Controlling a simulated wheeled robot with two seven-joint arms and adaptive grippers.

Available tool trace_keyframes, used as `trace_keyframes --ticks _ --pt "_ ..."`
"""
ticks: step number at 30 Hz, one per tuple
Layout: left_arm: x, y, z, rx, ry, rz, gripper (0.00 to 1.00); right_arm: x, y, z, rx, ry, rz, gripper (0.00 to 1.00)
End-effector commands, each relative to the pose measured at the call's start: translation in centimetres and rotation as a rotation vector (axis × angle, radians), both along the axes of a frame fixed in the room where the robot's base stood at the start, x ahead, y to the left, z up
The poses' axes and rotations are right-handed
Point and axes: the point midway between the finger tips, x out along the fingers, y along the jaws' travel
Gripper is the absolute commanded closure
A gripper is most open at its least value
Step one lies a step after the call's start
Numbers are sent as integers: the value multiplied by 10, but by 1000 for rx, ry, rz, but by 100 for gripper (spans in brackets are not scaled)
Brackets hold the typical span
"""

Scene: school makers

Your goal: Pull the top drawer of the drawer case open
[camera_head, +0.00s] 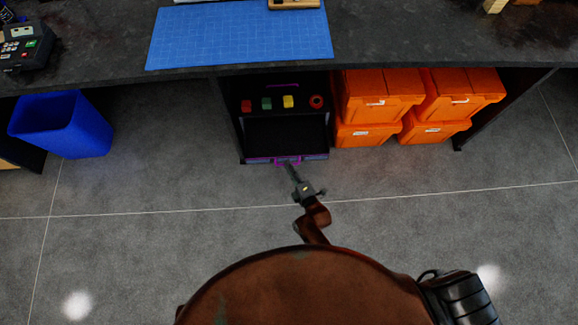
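The drawer case (240,124) stands under the dark bench, with small coloured pieces on its top. Its top drawer (285,136) looks pulled out toward me; its dark inside shows and looks empty. The purple drawer handle (283,162) is at the middle of the drawer's front edge. My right gripper (290,170) reaches up to this handle from the front, its narrow fingers close together and seemingly shut on it. The fingertips are small and partly overlap the handle. My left gripper is not in view.
Orange bins (382,95) are stacked close to the right of the case. A blue waste bin (62,125) stands at the left. The bench top (400,35) overhangs the case and carries a blue cutting mat (240,35). The grey floor (160,170) before the case is clear.

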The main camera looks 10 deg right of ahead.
Motion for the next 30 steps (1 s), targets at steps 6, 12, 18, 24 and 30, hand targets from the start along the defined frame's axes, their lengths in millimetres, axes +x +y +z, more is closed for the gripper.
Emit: trace_keyframes --ticks 6,12,18,24,30 --pt "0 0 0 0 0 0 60 0 1 0 1 1 1 79" --pt "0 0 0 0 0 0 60 0 0 0 0 1 0 75" --pt "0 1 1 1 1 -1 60 -5 -1 0 0 2 0 75" --pt "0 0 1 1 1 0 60 -34 -8 5 0 3 -1 75" --pt "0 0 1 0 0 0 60 -75 -18 14 -1 4 -1 75"
